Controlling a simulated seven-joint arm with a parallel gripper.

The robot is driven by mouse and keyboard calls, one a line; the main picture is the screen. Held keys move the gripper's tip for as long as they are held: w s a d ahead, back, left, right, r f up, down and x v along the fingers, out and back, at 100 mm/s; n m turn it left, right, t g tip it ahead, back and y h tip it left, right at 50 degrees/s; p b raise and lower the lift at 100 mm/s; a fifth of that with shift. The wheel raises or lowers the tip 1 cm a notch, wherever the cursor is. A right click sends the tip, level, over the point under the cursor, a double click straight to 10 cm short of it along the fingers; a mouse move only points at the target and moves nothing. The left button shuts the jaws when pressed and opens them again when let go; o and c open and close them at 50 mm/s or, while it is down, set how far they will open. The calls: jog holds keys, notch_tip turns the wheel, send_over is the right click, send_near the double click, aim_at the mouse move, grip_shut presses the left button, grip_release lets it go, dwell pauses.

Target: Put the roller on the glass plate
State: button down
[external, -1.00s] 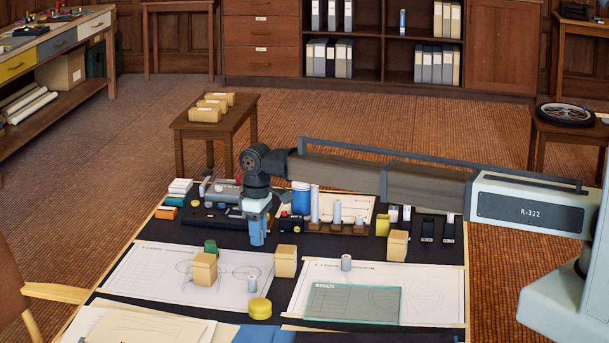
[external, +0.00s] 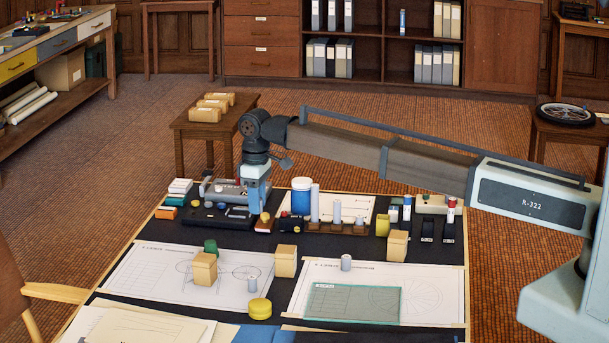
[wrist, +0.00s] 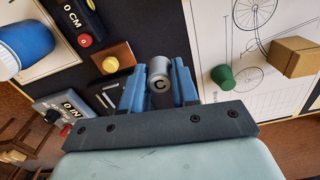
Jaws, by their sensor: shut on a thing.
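My gripper (wrist: 159,92) is shut on a grey cylinder marked C (wrist: 160,74), seen end-on between the blue fingers in the wrist view; I cannot tell for sure that it is the roller. In the external view my gripper (external: 257,207) is raised above the dark mat left of centre, and its fingers hide the cylinder. The clear greenish glass plate (external: 352,303) lies flat on the right drawing, to the right of my gripper and nearer the camera. No object shows on the plate.
One small grey cylinder (external: 346,262) stands behind the plate, another (external: 252,285) on the left drawing. Tan blocks (external: 285,261) (external: 397,245) (external: 204,268), a green piece (external: 210,246) and a yellow disc (external: 260,308) stand around. A blue jar (external: 301,196) and rack of grey cylinders (external: 337,213) stand behind.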

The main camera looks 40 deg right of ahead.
jog(key=s+a+r+n, duration=0.1)
jog(key=s+a+r, duration=0.1)
jog(key=s+a, duration=0.4)
jog(key=n, duration=0.3)
send_over(355, 302)
jog(key=shift+w+f, duration=0.1)
jog(key=shift+f, duration=5)
jog(key=shift+f, duration=0.1)
jog(key=c, duration=0.8)
grip_release()
jog(key=shift+c, duration=0.2)
